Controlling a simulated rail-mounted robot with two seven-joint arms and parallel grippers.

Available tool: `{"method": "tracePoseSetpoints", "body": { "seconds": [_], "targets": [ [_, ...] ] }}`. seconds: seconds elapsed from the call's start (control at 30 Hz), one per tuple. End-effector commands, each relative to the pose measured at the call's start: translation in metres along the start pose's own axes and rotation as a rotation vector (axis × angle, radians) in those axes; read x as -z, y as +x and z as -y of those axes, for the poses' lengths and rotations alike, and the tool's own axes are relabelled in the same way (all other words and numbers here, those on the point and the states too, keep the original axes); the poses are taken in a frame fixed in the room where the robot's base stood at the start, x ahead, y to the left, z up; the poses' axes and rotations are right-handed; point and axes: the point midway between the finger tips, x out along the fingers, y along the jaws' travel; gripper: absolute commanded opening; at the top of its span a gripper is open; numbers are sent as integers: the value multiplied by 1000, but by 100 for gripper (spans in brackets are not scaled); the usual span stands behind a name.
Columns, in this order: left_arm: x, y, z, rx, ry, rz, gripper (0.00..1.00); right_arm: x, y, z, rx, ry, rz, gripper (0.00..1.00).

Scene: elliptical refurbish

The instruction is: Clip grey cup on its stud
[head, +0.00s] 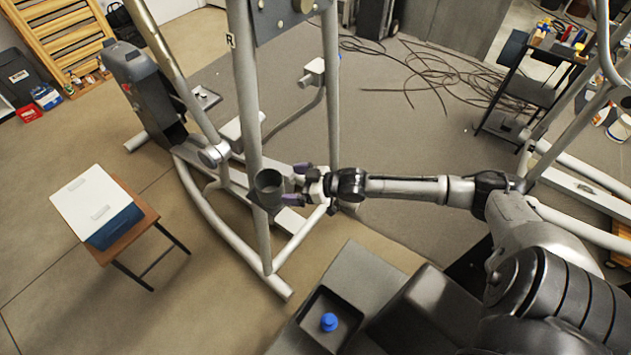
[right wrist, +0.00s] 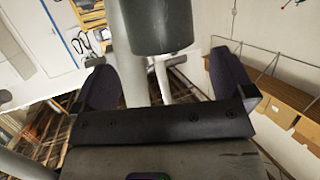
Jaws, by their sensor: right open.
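The grey cup (head: 268,185) is a dark, open-topped cylinder. It stands upright against the grey upright post (head: 248,120) of the elliptical frame, and its dark inside shows from above. My right gripper (head: 294,184) is open, its purple-padded fingers just right of the cup and pointing at it. In the right wrist view the lower part of the cup (right wrist: 160,25) shows beyond and between the open fingers of the right gripper (right wrist: 162,65), apart from them. The stud is hidden, so I cannot tell how the cup is seated. My left gripper is not in view.
A dark tray (head: 312,308) with a blue knob-like piece (head: 329,322) lies at the bottom. A small table (head: 150,220) with a white-lidded blue box (head: 98,203) stands at left. Frame tubes surround the cup. A tool cart (head: 530,90) and loose cables (head: 425,70) are at the back right.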

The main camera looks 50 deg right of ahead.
Motion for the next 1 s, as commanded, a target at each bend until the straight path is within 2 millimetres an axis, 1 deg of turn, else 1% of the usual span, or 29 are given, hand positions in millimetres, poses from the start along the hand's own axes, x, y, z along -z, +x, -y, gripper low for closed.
{"method": "tracePoseSetpoints", "body": {
  "seconds": [0.03,0.1,0.3,0.4,0.63,1.0],
  "targets": [
    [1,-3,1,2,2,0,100,0,-10,1,1,-1,3,100],
    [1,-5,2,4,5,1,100,0,-20,0,1,-1,3,100],
    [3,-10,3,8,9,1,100,0,-43,1,1,0,2,100],
    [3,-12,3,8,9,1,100,0,-51,0,1,0,2,100],
    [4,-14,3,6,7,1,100,0,-62,0,0,-1,0,100],
    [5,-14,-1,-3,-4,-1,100,0,-64,0,1,-1,-1,100]
  ]
}}
